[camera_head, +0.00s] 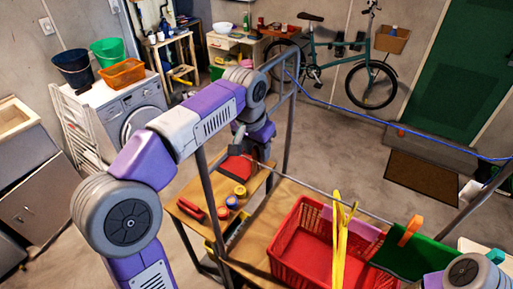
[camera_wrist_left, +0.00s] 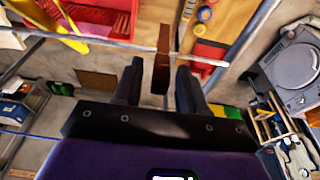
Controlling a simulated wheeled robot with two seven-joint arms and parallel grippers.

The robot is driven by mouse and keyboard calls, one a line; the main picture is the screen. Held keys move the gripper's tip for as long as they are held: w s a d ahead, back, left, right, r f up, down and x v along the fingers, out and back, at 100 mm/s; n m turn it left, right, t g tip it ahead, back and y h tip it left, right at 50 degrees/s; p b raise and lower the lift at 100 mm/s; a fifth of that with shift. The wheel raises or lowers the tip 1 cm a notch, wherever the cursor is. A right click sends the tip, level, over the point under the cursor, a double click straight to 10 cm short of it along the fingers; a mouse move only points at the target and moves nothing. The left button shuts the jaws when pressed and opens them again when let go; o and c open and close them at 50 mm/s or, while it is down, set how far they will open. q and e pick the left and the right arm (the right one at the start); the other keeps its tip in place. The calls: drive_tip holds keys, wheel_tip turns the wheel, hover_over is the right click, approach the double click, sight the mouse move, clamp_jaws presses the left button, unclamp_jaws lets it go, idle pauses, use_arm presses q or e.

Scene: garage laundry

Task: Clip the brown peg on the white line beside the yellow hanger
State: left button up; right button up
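A brown peg (camera_wrist_left: 162,65) stands out between the two fingers of my left gripper (camera_head: 238,138) in the left wrist view. Gaps show on both sides of it, so the fingers are open around it. The white line (camera_wrist_left: 100,43) crosses the peg's upper part in that view; I cannot tell how deep the peg sits on it. In the head view the peg is not discernible at the gripper. The yellow hanger (camera_head: 340,240) hangs on the line, well to the right of the gripper; it also shows at upper left in the wrist view (camera_wrist_left: 45,18). My right gripper is not in view.
A red basket (camera_head: 285,258) stands on the wooden table below the line. A pink cloth (camera_head: 365,229) and a green cloth (camera_head: 400,262) with an orange peg (camera_head: 410,231) hang right of or near the hanger. Metal rack posts (camera_head: 207,195) stand close to my left arm.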

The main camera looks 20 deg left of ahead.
use_arm(q)
clamp_jaws()
drive_tip(key=shift+w+p+v, duration=0.2)
drive_tip(key=shift+p+v, duration=0.7)
drive_tip(key=shift+w+p+v, duration=0.2)
drive_tip(key=shift+p+v, duration=0.7)
drive_tip(key=shift+p, duration=0.05)
drive_tip(key=shift+w+p+v, duration=0.15)
drive_tip(key=shift+p+v, duration=0.75)
drive_tip(key=shift+v, duration=0.05)
drive_tip(key=shift+d, duration=0.1)
